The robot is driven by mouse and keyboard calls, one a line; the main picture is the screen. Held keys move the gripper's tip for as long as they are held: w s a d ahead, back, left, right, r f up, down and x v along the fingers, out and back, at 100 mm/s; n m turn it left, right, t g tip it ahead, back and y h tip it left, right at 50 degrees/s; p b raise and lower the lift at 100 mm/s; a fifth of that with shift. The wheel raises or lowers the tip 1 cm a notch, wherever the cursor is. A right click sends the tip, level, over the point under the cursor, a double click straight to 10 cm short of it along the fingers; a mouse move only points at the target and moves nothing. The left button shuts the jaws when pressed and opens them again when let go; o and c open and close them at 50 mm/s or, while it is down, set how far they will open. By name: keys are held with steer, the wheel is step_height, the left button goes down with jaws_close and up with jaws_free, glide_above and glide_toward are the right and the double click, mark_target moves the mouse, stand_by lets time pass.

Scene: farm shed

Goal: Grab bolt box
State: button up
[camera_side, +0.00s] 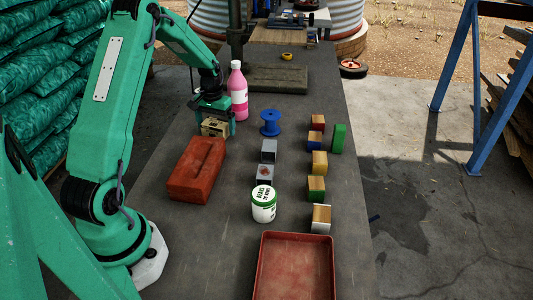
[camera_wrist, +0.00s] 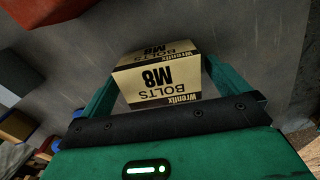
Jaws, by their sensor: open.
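The bolt box (camera_side: 214,127) is a small tan carton on the table in the side view, between the red brick and the pink bottle. In the wrist view my gripper (camera_wrist: 156,82) is open, and the box lies between the two fingers. A gap shows beside the left finger; the right finger is very close to the box, and I cannot tell if it touches.
A red brick (camera_side: 197,170) lies just in front of the box. A pink bottle (camera_side: 238,92) stands close behind, and a blue spool (camera_side: 270,123) to the right. Several small blocks, a white tub (camera_side: 263,204) and a red tray (camera_side: 294,238) occupy the table's right and front.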

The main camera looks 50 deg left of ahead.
mark_target(216, 122)
steer(key=shift+c, duration=0.2)
steer(key=c, duration=1.2)
steer(key=shift+o, duration=0.2)
steer(key=shift+r, duration=0.1)
steer(key=shift+r, duration=0.8)
step_height(216, 122, up, 2)
steer(key=shift+r, duration=0.2)
steer(key=d+r, duration=0.7)
steer(key=d, duration=0.4)
steer(key=shift+w+d, duration=0.3)
steer(key=shift+w, duration=0.1)
